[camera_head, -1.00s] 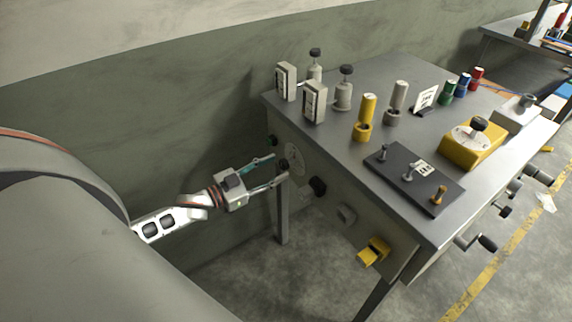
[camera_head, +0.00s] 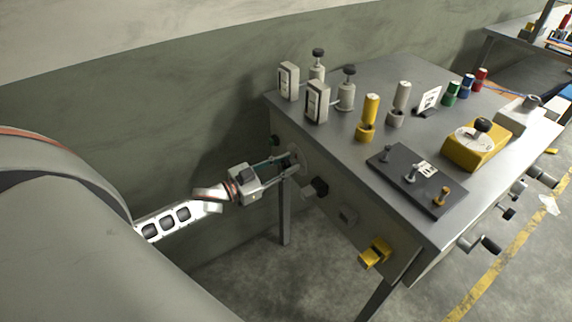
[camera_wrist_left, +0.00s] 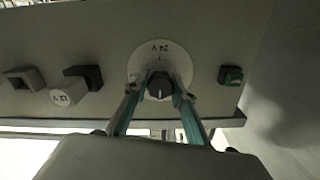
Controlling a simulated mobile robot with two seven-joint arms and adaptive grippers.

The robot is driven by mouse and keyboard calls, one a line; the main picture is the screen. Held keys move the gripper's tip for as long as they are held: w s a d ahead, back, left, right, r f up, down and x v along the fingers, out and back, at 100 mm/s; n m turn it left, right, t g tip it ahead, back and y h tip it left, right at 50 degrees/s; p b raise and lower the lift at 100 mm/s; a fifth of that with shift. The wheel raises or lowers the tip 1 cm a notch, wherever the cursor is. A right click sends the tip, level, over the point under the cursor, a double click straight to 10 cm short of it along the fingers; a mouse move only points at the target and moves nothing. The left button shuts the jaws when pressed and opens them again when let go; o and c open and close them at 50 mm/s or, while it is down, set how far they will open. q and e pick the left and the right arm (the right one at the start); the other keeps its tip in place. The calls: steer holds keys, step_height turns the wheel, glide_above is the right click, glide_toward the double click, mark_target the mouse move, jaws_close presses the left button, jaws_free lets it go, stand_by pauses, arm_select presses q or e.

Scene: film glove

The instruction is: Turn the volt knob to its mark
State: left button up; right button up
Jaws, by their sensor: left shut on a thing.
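The volt knob (camera_wrist_left: 159,85) is a dark round knob in the middle of a pale dial (camera_wrist_left: 150,55) on the bench's side panel. In the left wrist view a "24 V" label and a short mark stand on the dial above the knob, as pictured. A small pale line shows on the knob's lower face. My left gripper (camera_wrist_left: 156,92) is shut on the volt knob, one finger on each side. In the head view my left gripper (camera_head: 288,166) reaches the panel from the left and partly hides the dial. My right gripper is not in view.
The bench top (camera_head: 400,75) holds several posts and blocks. Floor left of the bench is clear.

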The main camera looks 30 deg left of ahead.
arm_select(q)
steer(key=shift+m, duration=0.4)
steer(key=m, duration=0.2)
steer(key=shift+m, duration=0.3)
steer(key=m, duration=0.4)
steer(key=shift+m, duration=0.3)
steer(key=m, duration=0.3)
steer(key=shift+f+m, duration=0.15)
steer(key=shift+m, duration=0.15)
steer(key=m+b, duration=0.1)
steer(key=m, duration=0.2)
steer(key=shift+m+b, duration=0.5)
steer(key=shift+m, duration=1.1)
